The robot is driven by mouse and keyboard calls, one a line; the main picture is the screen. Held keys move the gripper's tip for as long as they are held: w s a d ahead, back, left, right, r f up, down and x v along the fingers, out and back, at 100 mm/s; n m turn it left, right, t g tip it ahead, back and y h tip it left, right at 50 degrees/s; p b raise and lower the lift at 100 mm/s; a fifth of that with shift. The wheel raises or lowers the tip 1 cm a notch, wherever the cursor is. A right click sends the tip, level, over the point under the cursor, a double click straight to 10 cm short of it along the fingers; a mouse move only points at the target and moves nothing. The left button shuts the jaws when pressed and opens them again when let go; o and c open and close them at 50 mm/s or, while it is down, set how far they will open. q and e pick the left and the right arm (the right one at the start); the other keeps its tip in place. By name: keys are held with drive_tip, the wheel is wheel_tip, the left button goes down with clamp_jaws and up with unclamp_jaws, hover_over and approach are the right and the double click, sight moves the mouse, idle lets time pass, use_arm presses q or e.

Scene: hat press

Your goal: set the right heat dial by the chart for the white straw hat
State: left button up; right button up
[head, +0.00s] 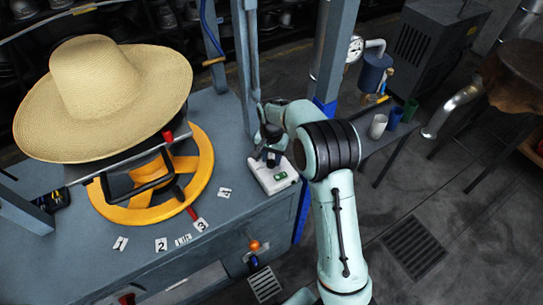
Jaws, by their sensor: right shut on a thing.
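A white box (279,182) with a small green patch sits near the right edge of the bench. My right gripper (271,153) reaches down onto it and is shut on a dark knob on its top, which I take to be the heat dial. The fingers mostly hide the knob, so its setting cannot be read. A wide-brimmed straw hat (95,80), pale tan rather than white, sits on the press above a yellow handwheel (205,165). I cannot make out a heat chart. My left gripper is not in view.
Grey press posts (247,50) rise behind the box. An orange knob (254,245) is on the bench front. Cups (378,126) stand on a side table.

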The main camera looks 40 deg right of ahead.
drive_tip(key=o, duration=1)
drive_tip(key=shift+o, duration=0.2)
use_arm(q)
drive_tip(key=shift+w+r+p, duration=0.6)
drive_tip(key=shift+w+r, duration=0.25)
use_arm(e)
wheel_tip(320, 180, up, 14)
drive_tip(key=shift+f, duration=0.25)
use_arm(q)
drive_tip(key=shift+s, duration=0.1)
use_arm(e)
drive_tip(key=shift+f, duration=0.1)
